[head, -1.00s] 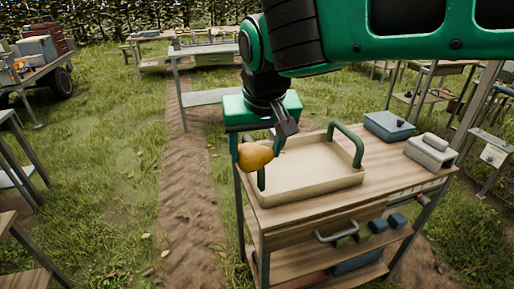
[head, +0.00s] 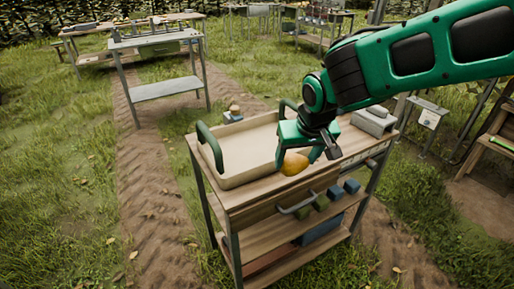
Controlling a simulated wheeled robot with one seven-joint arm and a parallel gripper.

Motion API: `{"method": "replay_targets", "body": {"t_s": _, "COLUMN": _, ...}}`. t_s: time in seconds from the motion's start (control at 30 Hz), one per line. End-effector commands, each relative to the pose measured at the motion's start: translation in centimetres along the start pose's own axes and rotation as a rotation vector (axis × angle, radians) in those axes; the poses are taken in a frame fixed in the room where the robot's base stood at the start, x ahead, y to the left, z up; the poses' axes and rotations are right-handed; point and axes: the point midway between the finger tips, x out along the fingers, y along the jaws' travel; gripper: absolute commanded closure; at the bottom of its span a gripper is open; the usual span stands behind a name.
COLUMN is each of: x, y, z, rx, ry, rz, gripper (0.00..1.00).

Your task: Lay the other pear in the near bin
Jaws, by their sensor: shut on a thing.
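My gripper (head: 297,158) is shut on a yellow-orange pear (head: 294,165). It points down, with its fingers on either side of the pear. The pear hangs at the right end of a shallow beige bin (head: 243,181) with green handles, near its front right corner in the picture. I cannot tell whether it is over the bin or just outside its wall. The bin stands on a wooden-topped cart. The visible part of its floor is empty; my gripper hides its right end. No second pear shows.
The cart top (head: 240,196) has bare wood in front of the bin. A grey box (head: 374,121) sits at its right end. Dark blocks (head: 336,194) and a drawer handle (head: 296,205) are on its front. A grey table (head: 160,50) stands behind on the grass.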

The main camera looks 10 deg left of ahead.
Motion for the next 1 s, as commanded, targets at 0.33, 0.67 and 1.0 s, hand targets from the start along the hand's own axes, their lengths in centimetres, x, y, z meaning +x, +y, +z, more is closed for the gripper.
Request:
{"method": "replay_targets", "body": {"t_s": 0.33, "x": 7.8, "y": 14.3, "z": 1.4, "rx": 0.147, "ry": -0.005, "rz": 0.062, "gripper": 0.63}}
{"method": "replay_targets", "body": {"t_s": 0.67, "x": 13.7, "y": 25.1, "z": 2.2, "rx": 0.253, "ry": -0.002, "rz": 0.105, "gripper": 0.63}}
{"method": "replay_targets", "body": {"t_s": 1.0, "x": 16.4, "y": 30.1, "z": 2.5, "rx": 0.301, "ry": 0.001, "rz": 0.124, "gripper": 0.63}}
